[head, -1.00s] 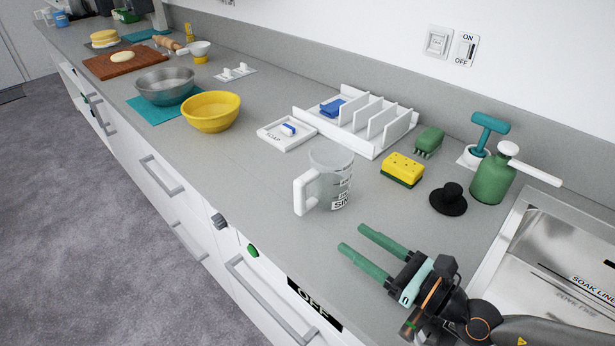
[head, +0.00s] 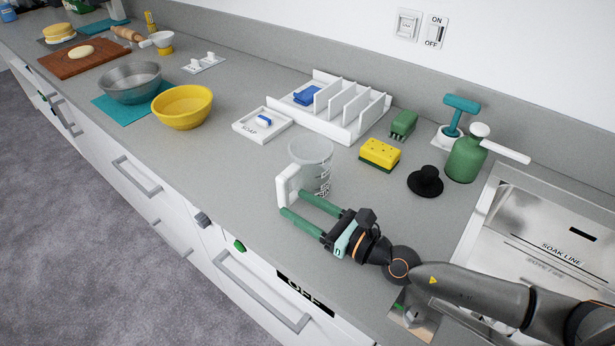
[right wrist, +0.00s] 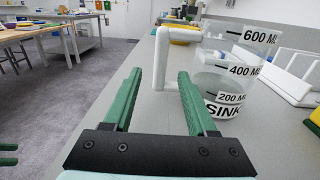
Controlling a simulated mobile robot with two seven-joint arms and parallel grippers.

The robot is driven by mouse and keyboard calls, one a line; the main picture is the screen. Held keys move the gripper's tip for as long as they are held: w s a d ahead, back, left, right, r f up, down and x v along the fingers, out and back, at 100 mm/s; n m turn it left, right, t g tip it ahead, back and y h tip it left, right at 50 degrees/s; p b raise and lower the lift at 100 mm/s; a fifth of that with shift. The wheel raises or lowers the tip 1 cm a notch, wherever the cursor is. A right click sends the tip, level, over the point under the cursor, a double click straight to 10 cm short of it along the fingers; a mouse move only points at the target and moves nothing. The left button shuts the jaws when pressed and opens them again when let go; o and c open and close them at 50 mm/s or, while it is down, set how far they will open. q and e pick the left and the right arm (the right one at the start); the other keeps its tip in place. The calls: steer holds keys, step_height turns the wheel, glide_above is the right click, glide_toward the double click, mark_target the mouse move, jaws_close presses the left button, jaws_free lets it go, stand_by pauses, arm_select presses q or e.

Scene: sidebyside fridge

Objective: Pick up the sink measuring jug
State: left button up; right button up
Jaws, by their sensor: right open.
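The clear measuring jug (head: 318,178) with a white handle (head: 284,186) stands upright on the grey counter. In the right wrist view the jug (right wrist: 222,85) shows its 200, 400 and 600 ML marks and the letters SINK. My right gripper (head: 293,204) is open and empty, its green fingers just short of the handle. In the right wrist view the handle (right wrist: 160,62) appears between the fingertips, slightly beyond them; I see no contact.
A black plug (head: 426,182) and green dispenser (head: 465,160) stand near the sink (head: 530,235).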

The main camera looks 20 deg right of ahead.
mark_target(288, 198)
steer(key=p+x, duration=0.1)
steer(key=x, duration=0.4)
jaws_close()
stand_by(0.3)
steer(key=shift+d+r, duration=0.1)
stand_by(0.8)
